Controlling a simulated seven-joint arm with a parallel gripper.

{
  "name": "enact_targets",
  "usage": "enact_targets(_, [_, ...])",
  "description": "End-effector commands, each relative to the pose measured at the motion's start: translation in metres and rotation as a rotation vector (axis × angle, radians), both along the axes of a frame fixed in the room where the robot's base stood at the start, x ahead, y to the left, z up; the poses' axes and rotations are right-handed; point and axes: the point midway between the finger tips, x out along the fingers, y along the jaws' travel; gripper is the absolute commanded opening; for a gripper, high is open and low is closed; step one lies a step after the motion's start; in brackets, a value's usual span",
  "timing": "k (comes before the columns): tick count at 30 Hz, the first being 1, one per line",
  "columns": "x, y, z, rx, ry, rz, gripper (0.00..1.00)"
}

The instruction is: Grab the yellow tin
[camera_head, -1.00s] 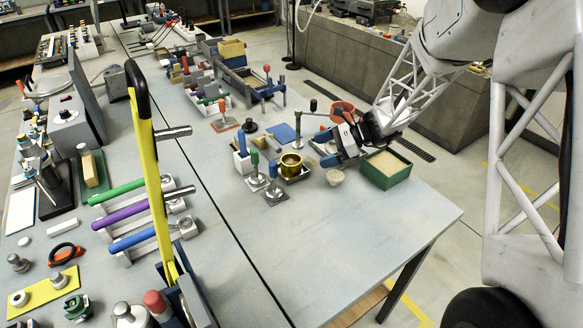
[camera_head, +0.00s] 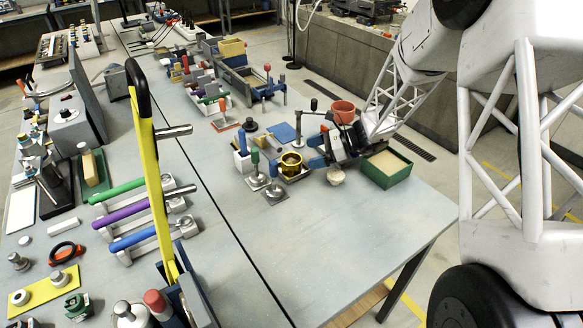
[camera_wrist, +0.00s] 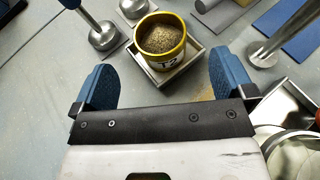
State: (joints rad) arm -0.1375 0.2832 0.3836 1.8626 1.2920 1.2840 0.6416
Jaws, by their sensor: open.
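The yellow tin (camera_head: 291,163) stands upright in a shallow square tray (camera_head: 298,176) on the right-hand table. In the wrist view the yellow tin (camera_wrist: 160,42) is marked "T2" and is filled with brown grains; the tray rim (camera_wrist: 196,47) shows around its base. My gripper (camera_wrist: 162,86) is open, with blue fingertips spread wide. The tin lies ahead of the gap between them, and neither finger appears to touch it. In the head view my gripper (camera_head: 316,155) is just right of the tin, low over the table.
Stamp-like tools with green (camera_head: 255,157) and blue (camera_head: 273,171) handles stand just left of the tin. A small pale cup (camera_head: 335,176), a green sand box (camera_head: 386,167) and an orange pot (camera_head: 343,112) are close to my gripper. The table front is clear.

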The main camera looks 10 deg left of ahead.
Motion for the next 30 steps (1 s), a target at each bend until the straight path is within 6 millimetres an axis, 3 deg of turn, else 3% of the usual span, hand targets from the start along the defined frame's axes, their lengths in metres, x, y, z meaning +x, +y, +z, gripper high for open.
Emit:
enact_targets(17, [-0.002,0.011,-0.005,0.001,0.0,0.0,1.0])
enact_targets(30, [-0.011,0.049,-0.024,0.001,0.001,0.001,1.0])
